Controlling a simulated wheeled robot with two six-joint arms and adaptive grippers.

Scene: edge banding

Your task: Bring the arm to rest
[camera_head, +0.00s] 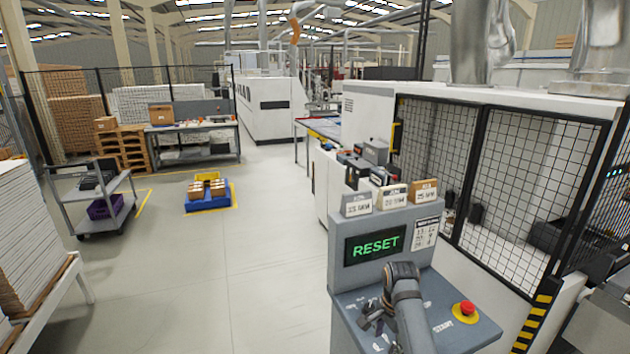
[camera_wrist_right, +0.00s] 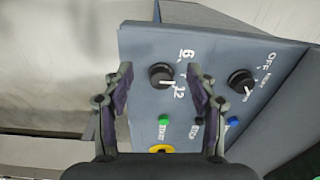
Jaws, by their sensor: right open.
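My right gripper (camera_head: 372,318) hangs over the sloping panel of the grey control console (camera_head: 345,320). In the right wrist view the right gripper (camera_wrist_right: 160,82) is open, its two dark fingers spread with nothing held between them. A black knob (camera_wrist_right: 161,73) with a white pointer line shows between the fingers, on the panel beneath; I cannot tell how far above it the fingertips are. A second black knob (camera_wrist_right: 241,81) sits to the right, clear of the fingers. The console's screen (camera_head: 375,245) reads RESET in green. My left gripper is in neither view.
A red emergency button (camera_head: 467,308) stands on the panel's right. Green (camera_wrist_right: 165,121) and blue (camera_wrist_right: 233,122) buttons lie below the knobs. Card-topped boxes (camera_head: 390,196) line the console's top. A mesh fence (camera_head: 530,180) stands at right.

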